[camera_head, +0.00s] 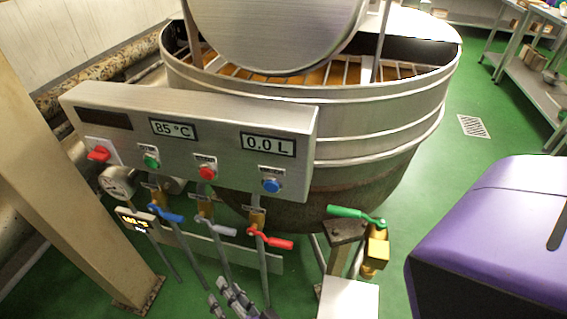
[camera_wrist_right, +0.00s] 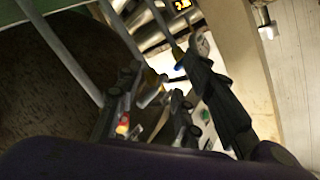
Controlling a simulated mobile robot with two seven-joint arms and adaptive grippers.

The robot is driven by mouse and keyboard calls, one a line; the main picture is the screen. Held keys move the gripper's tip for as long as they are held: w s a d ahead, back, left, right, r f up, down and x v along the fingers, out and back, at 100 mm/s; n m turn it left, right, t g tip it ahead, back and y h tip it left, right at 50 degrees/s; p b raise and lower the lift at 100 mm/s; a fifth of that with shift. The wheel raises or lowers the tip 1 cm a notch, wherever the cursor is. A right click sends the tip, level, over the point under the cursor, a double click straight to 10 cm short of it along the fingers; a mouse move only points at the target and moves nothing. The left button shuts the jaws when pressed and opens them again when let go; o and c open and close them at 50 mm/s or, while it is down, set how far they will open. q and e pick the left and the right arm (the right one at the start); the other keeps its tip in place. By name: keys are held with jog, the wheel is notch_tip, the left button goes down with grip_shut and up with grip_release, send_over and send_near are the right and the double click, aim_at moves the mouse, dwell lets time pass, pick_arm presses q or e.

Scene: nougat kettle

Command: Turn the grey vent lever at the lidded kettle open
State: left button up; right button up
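The grey vent lever (camera_head: 214,229) sits on a thin pipe below the control panel, between a blue lever (camera_head: 165,213) and a red lever (camera_head: 270,241). It points out to the right. The lidded kettle (camera_head: 400,115) stands behind, its lid tilted up. My right gripper (camera_head: 228,296) is at the bottom of the head view, below the grey lever and apart from it. In the right wrist view my right gripper (camera_wrist_right: 163,72) has its dark fingers spread, with pipes and valve parts beyond. I cannot surely pick out the grey lever there. My left gripper is not in view.
The control panel (camera_head: 200,125) with displays and coloured buttons overhangs the levers. A gauge (camera_head: 117,182) hangs at its left. A green-handled brass valve (camera_head: 376,248) stands to the right. A beige post (camera_head: 75,190) stands at the left. Green floor shows around the kettle.

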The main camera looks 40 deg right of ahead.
pick_arm(q)
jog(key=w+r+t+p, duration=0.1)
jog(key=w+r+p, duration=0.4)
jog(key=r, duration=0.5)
jog(key=p, duration=0.2)
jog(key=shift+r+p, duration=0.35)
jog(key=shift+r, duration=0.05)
pick_arm(e)
jog(key=s+d+n+g, duration=0.2)
jog(key=s+n, duration=0.1)
jog(key=s, duration=0.4)
jog(key=s+d+n+g, duration=0.3)
jog(key=s, duration=0.4)
jog(key=shift+s+f+y, duration=0.25)
jog(key=shift+s+y, duration=0.15)
